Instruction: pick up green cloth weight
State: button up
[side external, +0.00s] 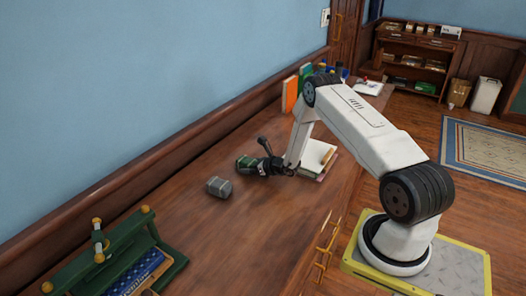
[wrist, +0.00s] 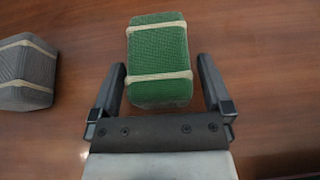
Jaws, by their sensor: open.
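The green cloth weight (wrist: 158,58) is a block with two pale bands around it, lying on the wooden tabletop. In the wrist view it sits ahead of my open gripper (wrist: 162,88), with its near end between the two fingers and a gap on each side. In the side view the green weight (side external: 246,162) shows at the tip of my gripper (side external: 258,165), partly hidden by it. A similar grey cloth weight (wrist: 26,72) lies to the left in the wrist view; it also shows in the side view (side external: 219,187).
The wooden table (side external: 190,232) is clear around the weights. A green rack (side external: 112,258) with a blue item stands at the front left. Books (side external: 318,156) lie beside my arm, and upright books (side external: 290,94) stand along the wall behind it.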

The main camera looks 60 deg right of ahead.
grip_shut()
jog(key=shift+r, duration=0.1)
jog(key=shift+r, duration=0.2)
jog(key=shift+w+r, duration=0.1)
jog(key=shift+r, duration=0.7)
jog(key=s+a+r, duration=0.2)
jog(key=s+r, duration=0.3)
jog(key=s, duration=0.1)
jog(key=s+a+r, duration=0.3)
jog(key=s+r, duration=0.3)
jog(key=s, duration=0.1)
jog(key=shift+a, duration=0.35)
